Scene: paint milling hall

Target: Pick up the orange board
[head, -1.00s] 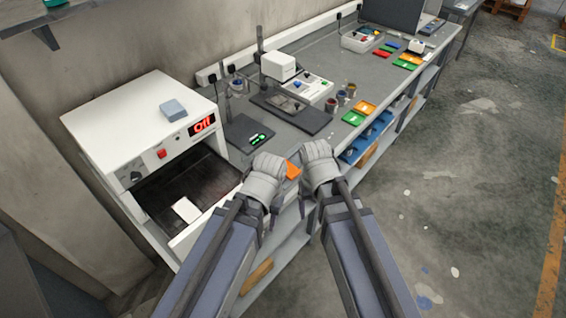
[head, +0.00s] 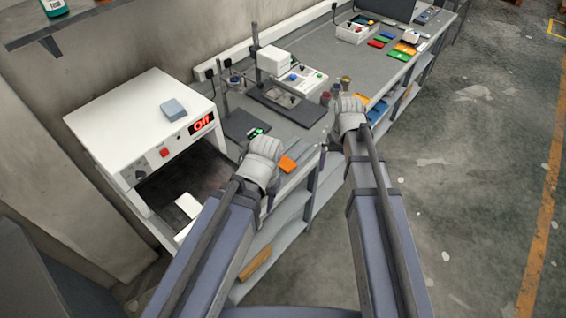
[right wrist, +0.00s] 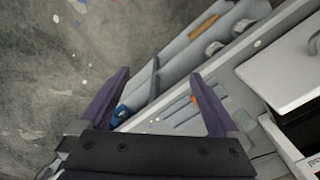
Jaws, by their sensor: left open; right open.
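A small orange board (head: 288,165) lies flat near the front edge of the grey bench, just right of my left gripper (head: 270,196). My left gripper is open and apart from the board in the picture; its fingers are mostly hidden behind its body. My right gripper (head: 333,145) is open, further right along the bench front. In the right wrist view, its spread fingers (right wrist: 164,85) have nothing between them. A sliver of orange (right wrist: 194,100) shows there beside the right-hand finger. Another orange piece (head: 361,99) lies further back, partly hidden by my right gripper.
A white oven (head: 140,125) with a red "Off" display stands left, its front open. A dark scale (head: 243,126), a stand with a white head (head: 275,60) and small paint cups stand on the bench. Coloured boards lie at the far end. Floor to the right is clear.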

